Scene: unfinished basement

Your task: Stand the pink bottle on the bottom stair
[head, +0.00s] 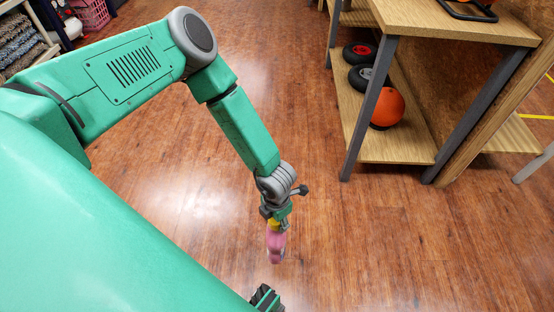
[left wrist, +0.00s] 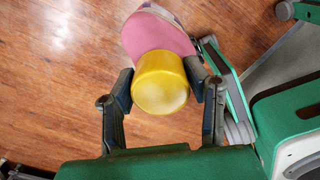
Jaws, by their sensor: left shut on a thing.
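The pink bottle (head: 276,242) with a yellow cap hangs below my left gripper (head: 277,215) in the head view, above the wooden floor. In the left wrist view its yellow cap (left wrist: 161,84) sits between the two dark fingers, which are shut on it. The pink body (left wrist: 156,36) extends beyond the cap toward the top of that view. A dark and green part of mine at the bottom edge of the head view may be my right gripper (head: 265,298); its fingers do not show clearly. I cannot make out a stair in either view.
A wooden shelf unit (head: 400,150) with grey legs stands at the right, holding an orange ball (head: 387,108) and wheels (head: 366,77). A pink basket (head: 92,14) and a rack of rugs (head: 18,42) are at the far left. The floor around the bottle is clear.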

